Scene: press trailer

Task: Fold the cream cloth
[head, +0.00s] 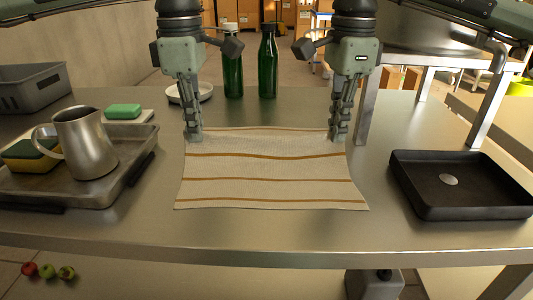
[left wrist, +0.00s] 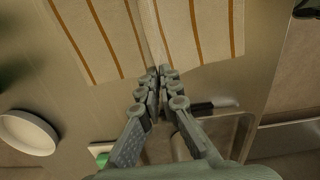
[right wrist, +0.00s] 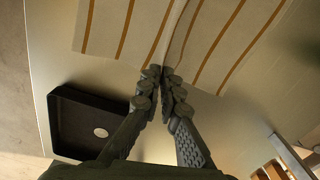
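The cream cloth (head: 265,190) with brown stripes lies spread on the metal table, its near edge facing me. My left gripper (head: 194,138) is at its left edge and my right gripper (head: 338,138) at its right edge, both pointing down. In the left wrist view the fingertips (left wrist: 160,72) are closed together at the cloth (left wrist: 100,35), where a raised ridge starts. In the right wrist view the fingertips (right wrist: 162,72) are closed at the other end of this ridge, with striped cloth (right wrist: 125,30) on both sides. The pinched cloth between the fingertips is mostly hidden.
A metal tray (head: 120,185) with a steel pitcher (head: 85,145) and sponge (head: 30,152) is at left. A black tray (head: 460,205) is at right. Green bottles (head: 267,65) and a white dish (head: 190,94) stand behind. The table is clear in front of the cloth.

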